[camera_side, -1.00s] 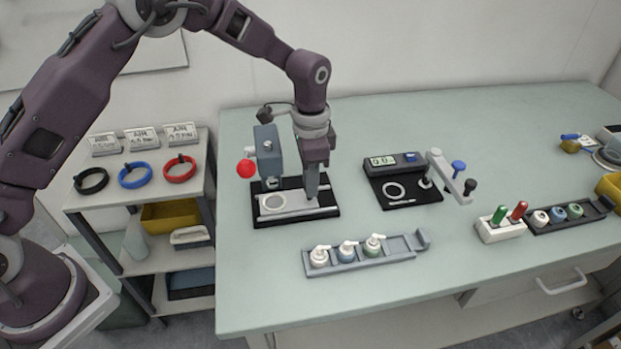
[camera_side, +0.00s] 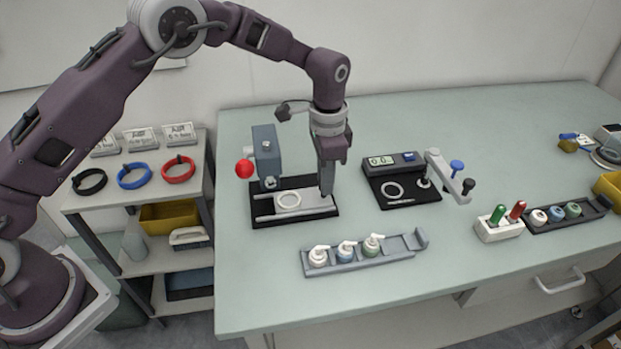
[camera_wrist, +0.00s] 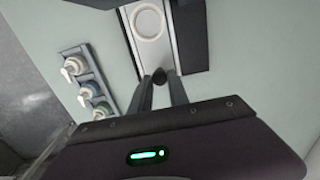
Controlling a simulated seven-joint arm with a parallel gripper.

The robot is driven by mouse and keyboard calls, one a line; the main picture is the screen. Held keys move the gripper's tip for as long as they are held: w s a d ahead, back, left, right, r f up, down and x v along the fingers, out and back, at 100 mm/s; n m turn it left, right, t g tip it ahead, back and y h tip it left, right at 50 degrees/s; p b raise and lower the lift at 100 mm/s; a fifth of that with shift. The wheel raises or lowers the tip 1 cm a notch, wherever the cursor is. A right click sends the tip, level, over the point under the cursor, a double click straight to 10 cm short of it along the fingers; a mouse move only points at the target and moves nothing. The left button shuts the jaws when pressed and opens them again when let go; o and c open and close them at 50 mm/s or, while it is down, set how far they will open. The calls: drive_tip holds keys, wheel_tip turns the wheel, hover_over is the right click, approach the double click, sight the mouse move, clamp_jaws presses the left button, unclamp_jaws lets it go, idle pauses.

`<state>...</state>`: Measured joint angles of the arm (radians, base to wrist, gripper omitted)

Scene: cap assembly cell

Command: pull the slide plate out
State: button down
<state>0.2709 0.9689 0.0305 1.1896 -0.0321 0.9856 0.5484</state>
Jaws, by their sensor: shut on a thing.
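The slide plate (camera_side: 288,200) is a light plate with a white ring-shaped seat. It lies between the rails of the black press base (camera_side: 262,220), to the right of the grey press head (camera_side: 266,152). My gripper (camera_side: 326,192) is at the plate's right end, pointing down. In the wrist view the slide plate (camera_wrist: 148,24) runs up from my gripper (camera_wrist: 163,83), whose fingers are shut on a dark round knob (camera_wrist: 159,76) at the plate's end. In the side view the fingers hide the knob.
A grey tray (camera_side: 400,246) with several pump caps lies in front of the press. A black gauge stand (camera_side: 410,192) with a display is to the right. A red ball (camera_side: 244,168) is on the press's left. The table behind the press is clear.

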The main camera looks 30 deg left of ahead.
drive_tip(key=w+d, duration=0.3)
drive_tip(key=shift+w, duration=0.2)
drive_tip(key=shift+w+d, duration=0.3)
drive_tip(key=shift+d, duration=0.1)
drive_tip(key=shift+r, duration=0.1)
drive_tip(key=c, duration=1.3)
unclamp_jaws()
drive_tip(key=shift+o, duration=0.2)
wheel_tip(320, 180, up, 7)
